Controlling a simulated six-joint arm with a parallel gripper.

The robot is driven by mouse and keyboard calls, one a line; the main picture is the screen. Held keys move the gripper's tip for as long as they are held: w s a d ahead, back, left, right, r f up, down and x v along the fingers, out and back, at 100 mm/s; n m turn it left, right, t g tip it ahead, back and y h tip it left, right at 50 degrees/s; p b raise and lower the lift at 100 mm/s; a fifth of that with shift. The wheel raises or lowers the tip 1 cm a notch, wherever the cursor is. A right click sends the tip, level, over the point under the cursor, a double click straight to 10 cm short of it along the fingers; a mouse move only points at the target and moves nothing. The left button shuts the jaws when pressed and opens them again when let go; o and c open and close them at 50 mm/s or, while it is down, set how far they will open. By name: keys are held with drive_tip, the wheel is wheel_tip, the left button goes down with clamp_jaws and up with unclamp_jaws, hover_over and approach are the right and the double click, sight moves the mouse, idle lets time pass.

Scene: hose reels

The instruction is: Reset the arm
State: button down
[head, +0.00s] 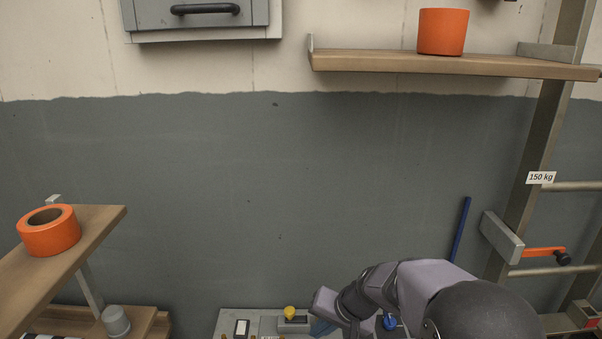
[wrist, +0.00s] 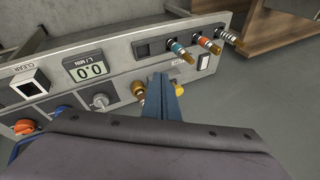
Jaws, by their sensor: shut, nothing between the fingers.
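My gripper (wrist: 162,84) shows in the wrist view as two blue fingers pressed together, with nothing between them. Its fingers are in front of a grey control panel (wrist: 120,52) and overlap its lower edge in the picture; I cannot tell whether they touch it. In the head view my arm reaches in from the bottom right, bent low, and a bit of the blue gripper (head: 322,328) shows at the bottom edge beside the panel (head: 232,316). Most of the gripper is cut off there.
The panel carries a 0.0 L/MIN display (wrist: 88,68), a grey knob (wrist: 100,101), an orange knob (wrist: 25,127) and hose fittings (wrist: 182,52). A metal rack (head: 540,140) stands right. The middle wall area is clear.

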drive_tip(key=s+d+f+g+h, duration=0.1)
drive_tip(key=s+f+g, duration=0.1)
drive_tip(key=s, duration=0.3)
drive_tip(key=s+d+f+g, duration=0.1)
drive_tip(key=s+d+f, duration=0.15)
drive_tip(key=s, duration=0.25)
drive_tip(key=s+d+r+n+h, duration=0.1)
drive_tip(key=s+d, duration=0.2)
drive_tip(key=s, duration=0.3)
drive_tip(key=s+d+r+n+g+h, duration=0.1)
drive_tip(key=s+d+n+h, duration=0.1)
drive_tip(key=s+d, duration=0.2)
drive_tip(key=shift+s, duration=1.25)
